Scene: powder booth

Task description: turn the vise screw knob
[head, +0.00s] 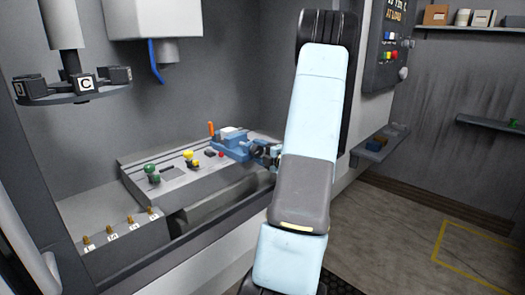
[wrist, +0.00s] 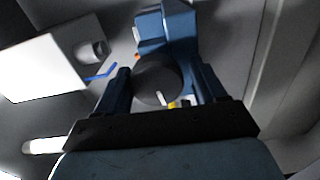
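The blue vise (head: 232,146) sits on the grey machine bed in the head view, and its body also shows at the top of the wrist view (wrist: 170,25). Its round dark grey screw knob (wrist: 155,78) faces the wrist camera, with a small pale mark near its lower edge. My gripper (wrist: 160,78) has its two dark blue fingers apart, one on each side of the knob. Narrow gaps seem to show beside the knob, and I see no clear contact. In the head view my arm partly hides the gripper beside the knob (head: 257,151).
Green (head: 152,172) and yellow (head: 190,158) knobs stand on the bed left of the vise. An orange handle (head: 211,129) rises behind it. A tool carousel (head: 75,88) hangs at upper left. A white housing with a blue hose (head: 155,62) hangs above the bed.

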